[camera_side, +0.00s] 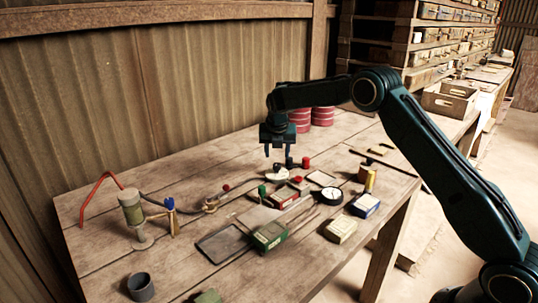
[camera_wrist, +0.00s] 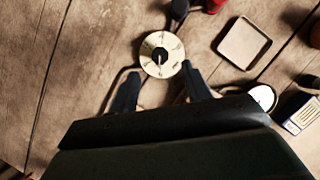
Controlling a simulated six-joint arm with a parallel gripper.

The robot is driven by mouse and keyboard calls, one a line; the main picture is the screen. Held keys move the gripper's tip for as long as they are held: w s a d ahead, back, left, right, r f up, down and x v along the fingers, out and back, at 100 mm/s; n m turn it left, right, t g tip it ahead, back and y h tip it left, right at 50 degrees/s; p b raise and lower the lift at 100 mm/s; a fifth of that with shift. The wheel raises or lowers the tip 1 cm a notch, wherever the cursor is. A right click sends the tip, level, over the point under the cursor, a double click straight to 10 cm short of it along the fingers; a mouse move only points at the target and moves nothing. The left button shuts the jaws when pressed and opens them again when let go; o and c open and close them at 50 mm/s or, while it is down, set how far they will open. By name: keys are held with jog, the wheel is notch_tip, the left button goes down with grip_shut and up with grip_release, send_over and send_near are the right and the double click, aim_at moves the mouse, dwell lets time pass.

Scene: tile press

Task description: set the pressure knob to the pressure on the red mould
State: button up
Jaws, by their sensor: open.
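The pressure knob is a dark round cap (camera_wrist: 160,57) with a pale pointer mark, at the centre of a pale dial (camera_wrist: 173,45). The dial also shows in the side view (camera_side: 277,175), on the table below my gripper (camera_side: 278,152). In the wrist view my gripper (camera_wrist: 161,75) is open, its fingers apart on the near side of the dial, with nothing between the tips. The red mould (camera_side: 284,197) lies on the table in front of the dial in the side view. Its pressure marking is too small to read, as are the dial's figures.
Green (camera_side: 269,236), blue (camera_side: 365,205) and cream (camera_side: 340,231) blocks lie nearby. A round gauge (camera_side: 331,196), a red cylinder (camera_side: 306,162) and a green peg (camera_side: 262,192) stand close to the work. A shallow tray (camera_side: 223,243) is at the front. The left back table is mostly free.

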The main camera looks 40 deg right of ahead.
aim_at(277, 164)
jog(key=shift+x, duration=3.05)
jog(key=c, duration=1)
jog(key=shift+m, duration=0.4)
jog(key=shift+w+m+g+h, duration=0.1)
jog(key=shift+m+g+h, duration=0.45)
jog(key=shift+m, duration=1.05)
jog(key=shift+m+g, duration=0.45)
jog(key=shift+m, duration=0.65)
jog(key=o, duration=1)
jog(key=shift+a, duration=0.1)
